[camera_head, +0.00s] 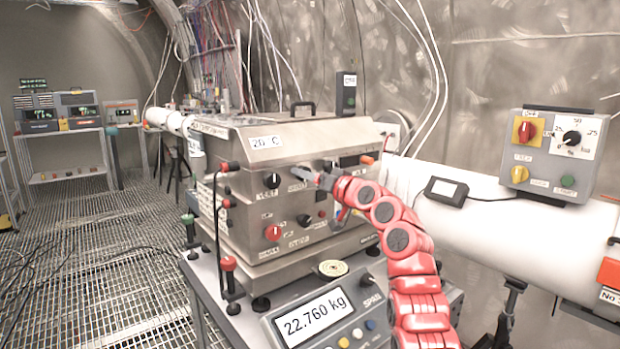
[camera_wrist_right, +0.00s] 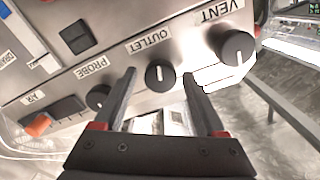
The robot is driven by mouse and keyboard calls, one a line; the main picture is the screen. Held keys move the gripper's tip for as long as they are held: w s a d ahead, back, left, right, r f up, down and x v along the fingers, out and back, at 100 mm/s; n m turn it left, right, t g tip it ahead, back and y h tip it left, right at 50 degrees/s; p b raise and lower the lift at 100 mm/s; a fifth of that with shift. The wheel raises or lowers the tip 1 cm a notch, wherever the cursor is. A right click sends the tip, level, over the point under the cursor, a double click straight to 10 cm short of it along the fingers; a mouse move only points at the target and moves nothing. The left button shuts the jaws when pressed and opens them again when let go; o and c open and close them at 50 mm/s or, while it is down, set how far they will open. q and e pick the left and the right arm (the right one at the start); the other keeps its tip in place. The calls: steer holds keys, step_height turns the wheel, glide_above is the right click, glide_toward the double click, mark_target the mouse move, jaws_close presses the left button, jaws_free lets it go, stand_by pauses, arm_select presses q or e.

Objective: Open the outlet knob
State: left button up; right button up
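The outlet knob (camera_wrist_right: 159,76) is a round black knob with a white pointer mark, under the label OUTLET on the steel front panel in the right wrist view. My right gripper (camera_wrist_right: 159,79) is open, its two dark fingers apart, one on each side of the knob in the picture. I cannot tell whether either finger touches it. In the head view my right gripper (camera_head: 316,178) is at the upper front of the steel box (camera_head: 300,130) and hides the outlet knob there. My left gripper is not in view.
The vent knob (camera_wrist_right: 234,46) and the probe knob (camera_wrist_right: 99,97) flank the outlet knob. A scale (camera_head: 325,312) reading 22.760 kg stands below the box. A white pipe (camera_head: 500,235) and a control box (camera_head: 555,155) are at the right. The grated floor at left is mostly clear.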

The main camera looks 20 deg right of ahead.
steer(key=shift+o, duration=0.3)
steer(key=shift+r, duration=0.1)
steer(key=v, duration=1.7)
steer(key=shift+s, duration=0.2)
steer(key=shift+d, duration=0.1)
